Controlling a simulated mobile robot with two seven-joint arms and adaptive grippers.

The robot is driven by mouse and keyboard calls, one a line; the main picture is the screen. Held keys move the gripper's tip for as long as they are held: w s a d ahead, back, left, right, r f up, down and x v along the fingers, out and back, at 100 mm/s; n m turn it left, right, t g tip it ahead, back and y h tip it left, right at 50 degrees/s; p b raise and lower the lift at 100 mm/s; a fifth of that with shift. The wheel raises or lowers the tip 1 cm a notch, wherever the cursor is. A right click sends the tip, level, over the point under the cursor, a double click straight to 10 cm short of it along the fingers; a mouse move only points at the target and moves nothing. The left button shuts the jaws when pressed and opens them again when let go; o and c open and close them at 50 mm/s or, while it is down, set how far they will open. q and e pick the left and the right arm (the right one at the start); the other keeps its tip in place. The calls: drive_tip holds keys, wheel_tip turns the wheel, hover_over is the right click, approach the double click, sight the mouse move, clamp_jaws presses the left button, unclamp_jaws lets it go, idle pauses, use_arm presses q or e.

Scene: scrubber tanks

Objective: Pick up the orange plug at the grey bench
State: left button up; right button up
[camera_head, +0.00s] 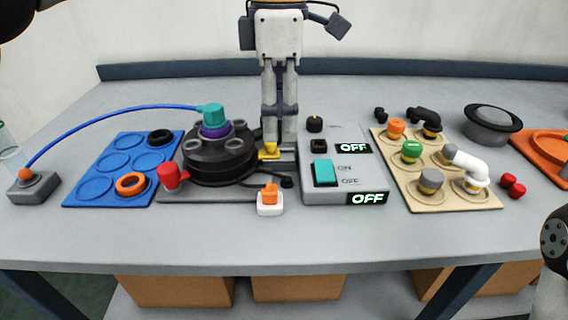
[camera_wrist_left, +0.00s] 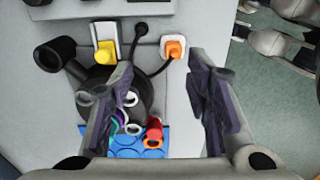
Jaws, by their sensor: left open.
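The orange plug (camera_head: 270,192) sits upright in a small white socket block (camera_head: 270,208) near the front edge of the grey bench (camera_head: 230,238). In the left wrist view the orange plug (camera_wrist_left: 174,48) shows beyond the fingertips, clear of both. My left gripper (camera_head: 279,137) points down over the bench, behind the plug in the head view. It is open and empty; both fingers frame the gap in the left wrist view (camera_wrist_left: 163,75).
A yellow plug (camera_head: 269,149) stands just behind the orange one. A black round carousel (camera_head: 220,165) is to its left, and a grey switch box (camera_head: 345,180) to its right. A dark cable runs close by. A blue tray (camera_head: 115,180) lies further left.

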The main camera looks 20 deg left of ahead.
sight(276, 188)
use_arm(q)
drive_tip(key=f, duration=0.3)
drive_tip(key=s+f, duration=0.1)
drive_tip(key=f, duration=0.3)
drive_tip(key=s+f, duration=0.1)
drive_tip(key=f, duration=0.3)
drive_tip(key=shift+s+a+f, duration=0.1)
drive_tip(key=shift+s+f, duration=0.15)
clamp_jaws()
